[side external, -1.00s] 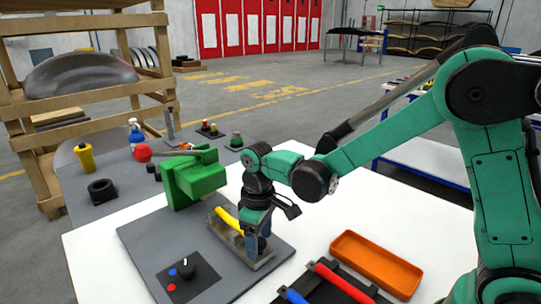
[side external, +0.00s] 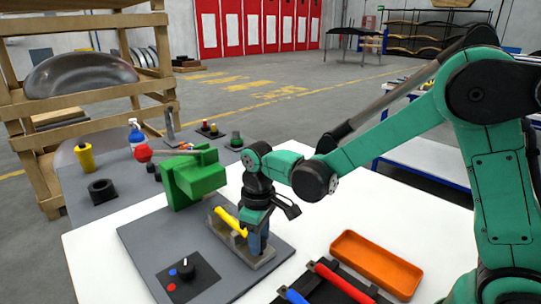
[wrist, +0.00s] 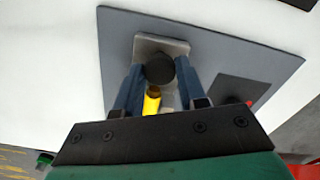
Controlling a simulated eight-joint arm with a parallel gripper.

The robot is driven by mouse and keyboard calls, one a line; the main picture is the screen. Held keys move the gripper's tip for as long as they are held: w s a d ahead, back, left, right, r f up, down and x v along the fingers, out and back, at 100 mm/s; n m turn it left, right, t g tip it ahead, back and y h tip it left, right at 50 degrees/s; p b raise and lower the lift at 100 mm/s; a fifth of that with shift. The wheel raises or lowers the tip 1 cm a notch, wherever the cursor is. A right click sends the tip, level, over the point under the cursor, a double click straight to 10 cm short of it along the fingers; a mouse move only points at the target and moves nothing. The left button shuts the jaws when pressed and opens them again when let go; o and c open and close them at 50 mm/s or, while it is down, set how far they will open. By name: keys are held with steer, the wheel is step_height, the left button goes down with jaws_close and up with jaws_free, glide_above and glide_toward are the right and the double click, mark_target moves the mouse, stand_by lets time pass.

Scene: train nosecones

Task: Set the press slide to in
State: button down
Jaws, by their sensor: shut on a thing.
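The press slide is a grey block (side external: 224,228) on the dark grey plate, carrying a yellow cylinder (side external: 231,220) and a black round knob (wrist: 159,68). My gripper (side external: 257,248) points down over its near end, with blue fingers. In the wrist view, the fingers stand on either side of the knob and are shut on it. The yellow cylinder also shows in the wrist view (wrist: 152,100), on the gripper's side of the knob. In the side view the fingers hide the knob. The green press body (side external: 195,180) stands behind the slide.
A dial panel (side external: 188,277) with blue and red dots is at the plate's front. A tray (side external: 340,290) with red and blue handles and an orange tray (side external: 376,263) lie to the right. A red lever knob (side external: 142,153) sticks out left of the press.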

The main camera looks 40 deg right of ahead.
stand_by(0.6)
steer(key=shift+w, duration=2.8)
steer(key=shift+c, duration=2.4)
jaws_free()
steer(key=shift+s, duration=0.1)
steer(key=shift+r, duration=2.8)
